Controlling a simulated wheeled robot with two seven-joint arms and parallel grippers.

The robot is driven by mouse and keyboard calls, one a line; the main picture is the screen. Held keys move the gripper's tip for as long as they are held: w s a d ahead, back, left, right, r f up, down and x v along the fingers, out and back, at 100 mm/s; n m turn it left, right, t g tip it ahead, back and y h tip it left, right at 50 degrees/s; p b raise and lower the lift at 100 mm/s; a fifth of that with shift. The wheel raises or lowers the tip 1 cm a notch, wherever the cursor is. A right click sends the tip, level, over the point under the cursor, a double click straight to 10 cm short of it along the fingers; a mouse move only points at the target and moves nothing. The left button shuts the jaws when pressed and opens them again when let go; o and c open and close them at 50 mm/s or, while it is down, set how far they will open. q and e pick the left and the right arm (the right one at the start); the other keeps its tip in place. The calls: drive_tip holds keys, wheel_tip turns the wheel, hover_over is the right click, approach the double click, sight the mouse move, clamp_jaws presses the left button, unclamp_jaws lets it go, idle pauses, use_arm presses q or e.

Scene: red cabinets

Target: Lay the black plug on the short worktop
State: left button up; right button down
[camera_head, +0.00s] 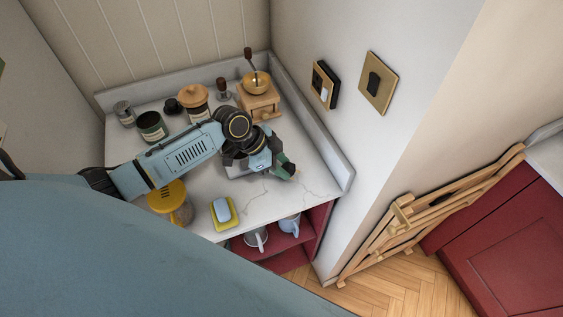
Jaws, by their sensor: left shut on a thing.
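My left gripper (280,167) is low over the right part of the short worktop (255,203), a white marbled top. It is shut on a small dark thing at its fingertips, which I take to be the black plug (289,170). The fingers and wrist hide most of it. I cannot tell whether it touches the worktop. My right gripper is not in view.
A wooden grinder (259,101), lidded jar (194,100), dark green jar (152,127) and yellow-lidded jar (170,201) stand on the worktop. A yellow sponge tray (224,213) is at the front edge. Mugs (256,238) sit below. Brass plates (388,96) are on the wall.

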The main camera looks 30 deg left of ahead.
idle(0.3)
use_arm(q)
drive_tip(key=o, duration=1.1)
drive_tip(key=shift+f, duration=0.1)
drive_tip(key=v, duration=1.3)
drive_tip(key=shift+s+a+r+b, duration=0.1)
drive_tip(key=shift+r+b, duration=0.1)
drive_tip(key=shift+b, duration=0.15)
